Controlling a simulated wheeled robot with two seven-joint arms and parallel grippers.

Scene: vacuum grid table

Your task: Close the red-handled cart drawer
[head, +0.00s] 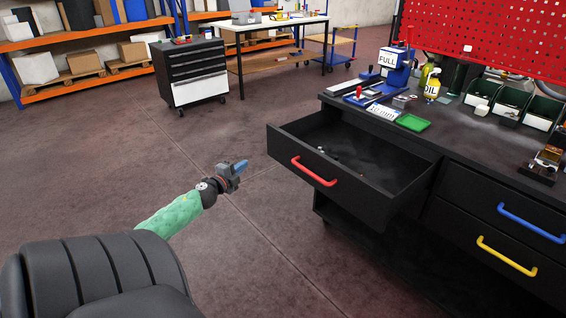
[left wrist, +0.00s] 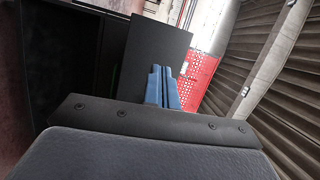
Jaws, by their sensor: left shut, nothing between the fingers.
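The red-handled drawer (head: 285,146) of the black cart stands pulled well out in the head view, with a few small dark items inside. Its red handle (head: 313,172) is on the front panel. My left gripper (head: 241,166) is shut and empty, left of the drawer front and apart from it. In the left wrist view, the blue fingers of my left gripper (left wrist: 162,87) are together, with a dark panel (left wrist: 150,55) beyond them. The red handle is not visible in that view. My right gripper is not in view.
The cart top (head: 465,133) holds a green tray (head: 412,123), an oil bottle (head: 432,86) and several bins. Drawers with a blue handle (head: 531,222) and a yellow handle (head: 506,256) sit to the right. The floor before the drawer is clear.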

